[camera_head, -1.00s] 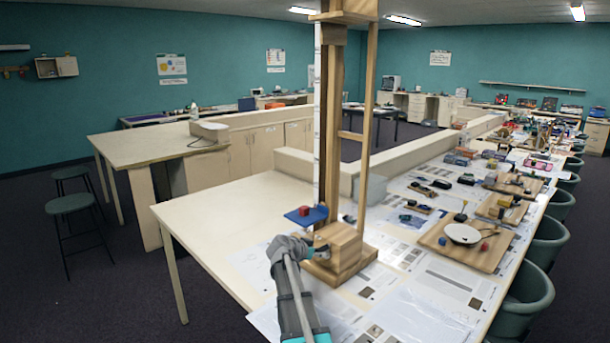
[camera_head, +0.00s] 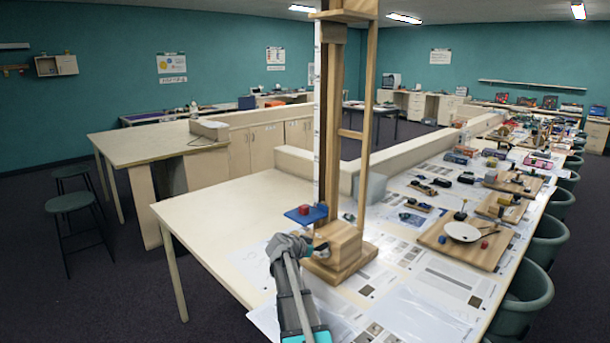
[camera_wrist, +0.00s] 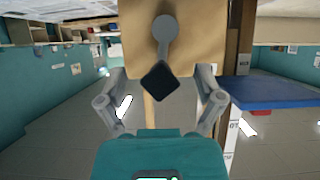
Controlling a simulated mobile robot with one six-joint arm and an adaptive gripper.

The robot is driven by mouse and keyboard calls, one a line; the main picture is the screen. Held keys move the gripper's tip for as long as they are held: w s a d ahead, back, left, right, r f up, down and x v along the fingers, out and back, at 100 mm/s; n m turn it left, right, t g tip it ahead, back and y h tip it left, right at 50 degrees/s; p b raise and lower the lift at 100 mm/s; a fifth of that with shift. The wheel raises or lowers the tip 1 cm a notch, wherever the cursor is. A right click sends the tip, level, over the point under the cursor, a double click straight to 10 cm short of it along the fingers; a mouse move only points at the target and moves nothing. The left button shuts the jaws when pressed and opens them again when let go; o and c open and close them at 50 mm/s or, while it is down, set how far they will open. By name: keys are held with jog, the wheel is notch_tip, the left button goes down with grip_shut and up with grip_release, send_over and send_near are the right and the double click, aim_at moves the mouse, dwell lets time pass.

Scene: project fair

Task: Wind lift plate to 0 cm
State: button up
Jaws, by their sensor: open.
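The wooden lift tower (camera_head: 332,110) stands on the table with a white scale strip (camera_head: 317,120) down its left side. The blue lift plate (camera_head: 306,215) hangs low on it, above the table, carrying a red cube (camera_head: 305,206). The plate also shows at the right of the wrist view (camera_wrist: 275,93). In the wrist view, the grey crank (camera_wrist: 166,30) on the wooden box (camera_wrist: 205,35) ends in a dark knob (camera_wrist: 160,83). My gripper (camera_wrist: 162,78) is open, its fingers apart on either side of the knob. In the head view my gripper (camera_head: 307,248) is beside the box; its fingertips are hard to make out.
Printed sheets (camera_head: 430,275) cover the table's front and right. A wooden board with a white dish (camera_head: 462,232) and several small projects stand to the right. A grey block (camera_head: 373,189) is behind the tower. The table's left part (camera_head: 215,215) is clear.

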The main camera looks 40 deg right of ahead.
jog(key=shift+r, duration=0.1)
jog(key=p+v, duration=0.3)
jog(key=v, duration=0.5)
jog(key=shift+p, duration=0.4)
dwell(0.4)
dwell(0.5)
jog(key=s+a+f+n+y, duration=0.3)
jog(key=s+a+n+y, duration=0.1)
jog(key=a, duration=0.9)
jog(key=s+a+f+n+y, duration=0.3)
jog(key=a+n, duration=0.4)
jog(key=a, duration=0.7)
jog(key=s+a+f+n+g+y, duration=0.1)
jog(key=s+a+f+n+y, duration=0.3)
jog(key=a, duration=0.9)
jog(key=shift+s+a+n+y, duration=0.3)
jog(key=shift+s+n+y, duration=0.3)
jog(key=shift+s+n, duration=0.45)
